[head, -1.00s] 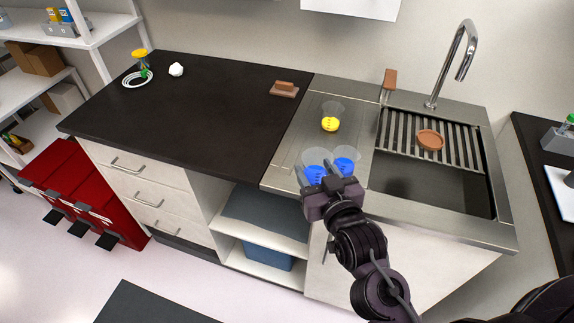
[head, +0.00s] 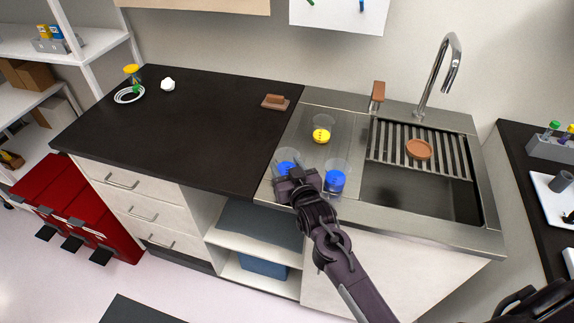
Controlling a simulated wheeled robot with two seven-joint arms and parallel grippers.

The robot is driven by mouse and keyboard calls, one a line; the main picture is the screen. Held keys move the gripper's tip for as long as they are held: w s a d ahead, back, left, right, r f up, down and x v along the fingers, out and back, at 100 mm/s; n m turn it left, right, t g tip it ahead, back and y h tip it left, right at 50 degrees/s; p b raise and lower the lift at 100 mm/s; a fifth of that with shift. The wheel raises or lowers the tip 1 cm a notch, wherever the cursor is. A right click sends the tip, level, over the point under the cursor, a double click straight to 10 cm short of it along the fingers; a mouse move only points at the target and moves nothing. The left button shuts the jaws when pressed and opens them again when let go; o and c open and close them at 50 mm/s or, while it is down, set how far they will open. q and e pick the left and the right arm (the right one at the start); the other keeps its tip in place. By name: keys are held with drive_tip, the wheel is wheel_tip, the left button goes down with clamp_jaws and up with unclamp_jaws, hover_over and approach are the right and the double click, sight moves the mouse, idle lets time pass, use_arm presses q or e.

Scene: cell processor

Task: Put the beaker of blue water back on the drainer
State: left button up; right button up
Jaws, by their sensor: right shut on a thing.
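My right gripper (head: 294,174) is shut on a clear beaker of blue water (head: 286,166). It holds this beaker at the front left of the steel drainer (head: 298,138), left of the sink; I cannot tell whether its base touches the surface. The gripper hides its lower part. A second beaker of blue water (head: 336,178) stands upright on the drainer, just right of the gripper. A beaker of yellow liquid (head: 322,132) stands farther back on the drainer. My left gripper is not in view.
The sink (head: 420,195) has a slatted rack (head: 450,155) with a round brown dish (head: 418,149) on it. A tap (head: 443,75) rises behind. A brown block (head: 275,102) lies on the dark worktop (head: 190,130), whose front and middle are clear.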

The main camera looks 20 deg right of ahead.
drive_tip(key=shift+s, duration=0.1)
drive_tip(key=shift+f, duration=0.15)
drive_tip(key=o, duration=1.4)
drive_tip(key=shift+c, duration=0.2)
drive_tip(key=s, duration=0.3)
drive_tip(key=s+r+b, duration=0.1)
drive_tip(key=s, duration=0.3)
drive_tip(key=s+r, duration=0.1)
drive_tip(key=s, duration=0.3)
drive_tip(key=shift+d+b, duration=0.15)
drive_tip(key=shift+b, duration=0.25)
drive_tip(key=shift+s+r, duration=0.1)
drive_tip(key=shift+s, duration=0.35)
